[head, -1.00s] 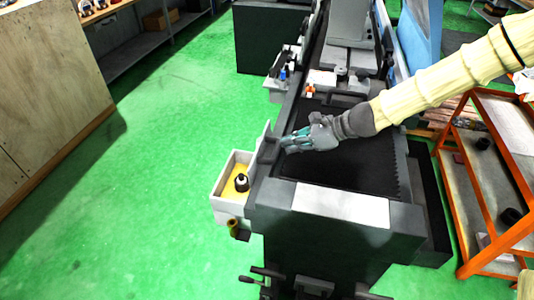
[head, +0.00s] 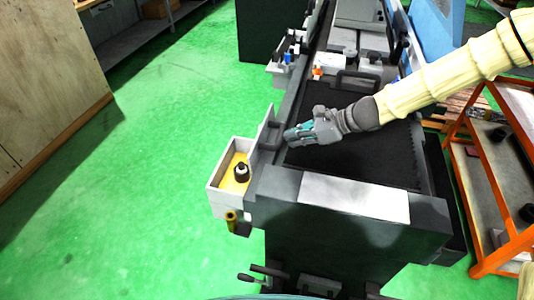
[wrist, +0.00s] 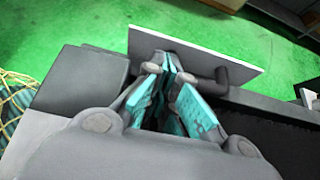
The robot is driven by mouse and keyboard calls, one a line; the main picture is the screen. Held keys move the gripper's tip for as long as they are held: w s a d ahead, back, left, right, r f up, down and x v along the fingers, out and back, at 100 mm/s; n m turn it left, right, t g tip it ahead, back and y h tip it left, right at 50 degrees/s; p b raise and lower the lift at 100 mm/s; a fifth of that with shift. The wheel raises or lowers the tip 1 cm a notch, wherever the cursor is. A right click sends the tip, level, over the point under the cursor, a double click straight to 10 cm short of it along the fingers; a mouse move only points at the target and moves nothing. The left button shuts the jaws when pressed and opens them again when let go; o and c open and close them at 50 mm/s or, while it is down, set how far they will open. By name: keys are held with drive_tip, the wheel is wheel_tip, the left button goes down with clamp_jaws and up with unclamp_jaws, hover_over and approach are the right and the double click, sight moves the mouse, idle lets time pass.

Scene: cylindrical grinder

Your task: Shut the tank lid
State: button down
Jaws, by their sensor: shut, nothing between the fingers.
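The tank (head: 214,180) is a small open white box on the left side of the machine, with a yellow inside and a dark fitting (head: 241,173) in it. Its lid (head: 265,130) stands upright along the tank's machine side, with a dark handle facing my gripper. The lid also shows in the wrist view (wrist: 215,62) as a pale plate with the bent handle (wrist: 222,78). My gripper (head: 288,138) is shut and empty, on the machine side of the lid. Its fingertips are close to the lid and handle; I cannot tell whether they touch.
The dark machine bed (head: 350,160) lies under my arm, with a pale plate (head: 353,197) at its near end. An orange-framed shelf cart (head: 490,190) stands at the right. A wooden cabinet (head: 50,90) is at the left. The green floor (head: 150,190) left of the tank is clear.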

sight(257, 150)
drive_tip(key=shift+p+x, duration=0.75)
drive_tip(key=shift+x, duration=4.45)
drive_tip(key=shift+d+f, duration=0.1)
